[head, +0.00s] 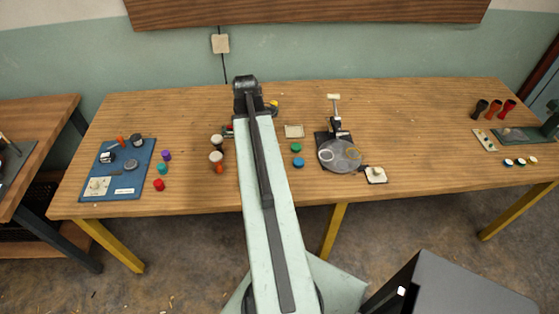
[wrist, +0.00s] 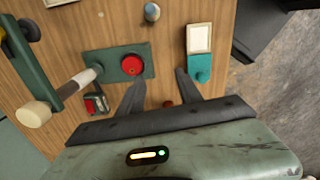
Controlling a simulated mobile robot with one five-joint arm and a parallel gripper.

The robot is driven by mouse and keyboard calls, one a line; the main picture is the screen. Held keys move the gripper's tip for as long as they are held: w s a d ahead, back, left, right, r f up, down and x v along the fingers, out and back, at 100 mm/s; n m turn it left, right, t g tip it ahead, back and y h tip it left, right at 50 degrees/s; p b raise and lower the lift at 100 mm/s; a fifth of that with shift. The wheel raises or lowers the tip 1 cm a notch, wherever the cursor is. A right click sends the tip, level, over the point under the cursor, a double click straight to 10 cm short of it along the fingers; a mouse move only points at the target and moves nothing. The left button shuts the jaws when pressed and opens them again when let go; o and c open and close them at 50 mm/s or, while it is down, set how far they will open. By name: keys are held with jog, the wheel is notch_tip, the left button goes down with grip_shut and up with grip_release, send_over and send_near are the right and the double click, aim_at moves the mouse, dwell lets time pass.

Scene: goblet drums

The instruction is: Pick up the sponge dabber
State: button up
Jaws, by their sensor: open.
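I cannot tell for sure which thing is the sponge dabber. In the wrist view, a grey rod with a thick cream end (wrist: 33,113) lies at the left, its other end over a green plate. A teal piece with a pale, framed pad (wrist: 199,38) lies just beyond the right finger. My gripper (wrist: 158,82) is open, with nothing held between its fingers. The fingers point toward the green plate (wrist: 112,55) with a round red button. In the head view, my arm hides the gripper. Two cream-topped pieces (head: 216,158) stand left of the arm.
A blue mat (head: 127,185) with small parts lies at the left. A clamp stand with a grey disc (head: 340,155) stands right of my arm. Dark and red goblet shapes (head: 495,108) stand at the far right. The table (head: 420,130) is clear between them.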

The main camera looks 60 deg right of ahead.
jog(key=shift+n, duration=0.9)
jog(key=s+d, duration=0.3)
jog(key=s, duration=0.1)
jog(key=s+d, duration=0.3)
jog(key=shift+s+d, duration=0.2)
jog(key=shift+s, duration=0.15)
notch_tip(320, 180, down, 8)
jog(key=b, duration=0.8)
jog(key=shift+a+f, duration=0.1)
jog(key=shift+r, duration=0.25)
grip_shut()
